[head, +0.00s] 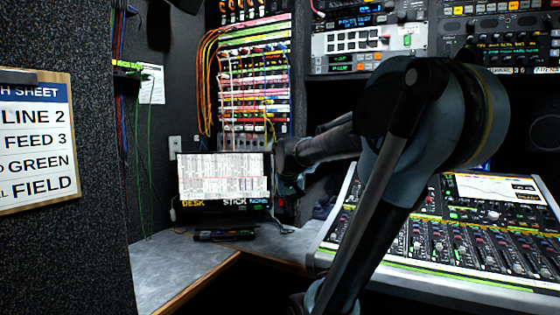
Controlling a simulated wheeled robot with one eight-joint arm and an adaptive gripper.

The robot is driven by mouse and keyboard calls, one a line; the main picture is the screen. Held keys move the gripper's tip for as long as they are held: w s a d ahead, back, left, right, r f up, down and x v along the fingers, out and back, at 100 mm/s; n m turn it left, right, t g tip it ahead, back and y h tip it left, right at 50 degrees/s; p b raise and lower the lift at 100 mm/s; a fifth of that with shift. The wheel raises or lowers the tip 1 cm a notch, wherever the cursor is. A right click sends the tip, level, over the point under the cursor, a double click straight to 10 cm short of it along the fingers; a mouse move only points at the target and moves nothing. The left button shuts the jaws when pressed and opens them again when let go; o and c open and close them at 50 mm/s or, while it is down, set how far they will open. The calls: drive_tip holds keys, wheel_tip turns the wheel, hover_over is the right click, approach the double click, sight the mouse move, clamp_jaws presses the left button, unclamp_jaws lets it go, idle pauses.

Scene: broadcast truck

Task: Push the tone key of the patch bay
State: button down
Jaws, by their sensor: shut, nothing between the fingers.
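The patch bay (252,72) stands against the back wall, with rows of sockets and many coloured cables looping down its left side. I cannot pick out a key marked tone; the labels there are too small to read. My gripper (286,188) is at the end of my arm, beside the right edge of a lit screen (222,178) below the patch bay. It is shut and empty, dark and partly lost against the dark background. My arm hides part of the area right of the patch bay.
A label strip reading DESK, STICK and a third word (225,203) lies under the screen. A dark device (225,234) rests on the grey desk (175,265). A mixing console (450,235) fills the right. A cue sheet (36,140) hangs on the near left wall.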

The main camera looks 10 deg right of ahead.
drive_tip(key=w+a+r+t, duration=0.1)
drive_tip(key=w+r, duration=0.3)
drive_tip(key=w, duration=0.5)
drive_tip(key=w+a+r+t, duration=0.1)
drive_tip(key=w+r, duration=0.3)
drive_tip(key=w, duration=0.5)
drive_tip(key=w+a+r+t+h, duration=0.1)
drive_tip(key=w+r, duration=0.3)
drive_tip(key=w, duration=0.6)
drive_tip(key=shift+a+r+t, duration=0.25)
drive_tip(key=shift+a+t, duration=0.15)
drive_tip(key=shift+a, duration=0.25)
drive_tip(key=shift+w, duration=0.1)
drive_tip(key=w+d, duration=0.5)
drive_tip(key=w, duration=0.2)
drive_tip(key=shift+d, duration=0.15)
drive_tip(key=shift+w+d, duration=0.45)
drive_tip(key=shift+w, duration=0.2)
drive_tip(key=shift+s+a, duration=0.1)
idle(0.6)
drive_tip(key=shift+s+a, duration=0.4)
drive_tip(key=shift+s, duration=0.2)
drive_tip(key=shift+s, duration=0.1)
